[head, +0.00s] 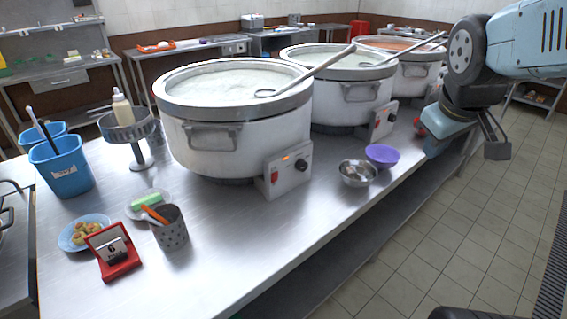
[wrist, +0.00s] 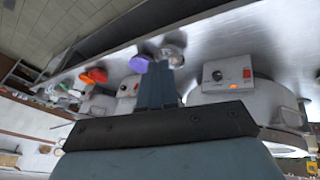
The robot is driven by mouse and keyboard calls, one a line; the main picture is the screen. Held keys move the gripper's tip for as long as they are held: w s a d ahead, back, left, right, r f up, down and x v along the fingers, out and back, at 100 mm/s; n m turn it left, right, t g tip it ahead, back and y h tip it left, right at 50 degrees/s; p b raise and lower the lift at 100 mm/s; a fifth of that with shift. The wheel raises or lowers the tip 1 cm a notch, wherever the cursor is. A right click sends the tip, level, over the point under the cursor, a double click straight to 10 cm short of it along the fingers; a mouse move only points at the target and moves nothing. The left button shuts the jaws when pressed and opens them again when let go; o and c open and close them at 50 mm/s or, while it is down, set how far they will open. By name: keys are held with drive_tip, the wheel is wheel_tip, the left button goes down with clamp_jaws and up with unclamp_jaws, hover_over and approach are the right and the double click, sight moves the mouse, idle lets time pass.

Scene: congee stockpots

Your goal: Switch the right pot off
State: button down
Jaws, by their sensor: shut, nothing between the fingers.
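The right pot (head: 416,73) is the farthest of three large white pots in the head view. My arm hides where its control box would show. My gripper (wrist: 158,66) is shut and empty in the wrist view, pointing up the picture. The front pot (head: 235,130) has a control box (head: 288,170) with a red switch, a black knob and an orange light. The middle pot (head: 350,98) has a similar box (head: 383,121). The wrist view shows a box close up (wrist: 226,75), apart from the fingers.
A purple bowl (head: 382,155) and a metal bowl (head: 358,173) stand near the table's aisle edge. A red stand (head: 113,251), a perforated cup (head: 171,230) and blue bins (head: 62,165) are at the near left. The tiled aisle (head: 440,230) is clear.

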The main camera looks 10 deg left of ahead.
drive_tip(key=w+a+f+n+y, duration=0.1)
drive_tip(key=w+a+f+n, duration=0.2)
drive_tip(key=a+n, duration=0.4)
drive_tip(key=w+a+f+n+g+y, duration=0.1)
drive_tip(key=w+a+f+n, duration=0.3)
drive_tip(key=a, duration=0.6)
drive_tip(key=w+a+f+n+g+y, duration=0.1)
drive_tip(key=w+a+f+n+y, duration=0.1)
drive_tip(key=a+f+n, duration=0.5)
drive_tip(key=w+a+n, duration=0.1)
drive_tip(key=n, duration=0.2)
drive_tip(key=shift+w+a+n+y, duration=0.15)
drive_tip(key=shift+w+n+y, duration=0.15)
drive_tip(key=shift+n, duration=0.1)
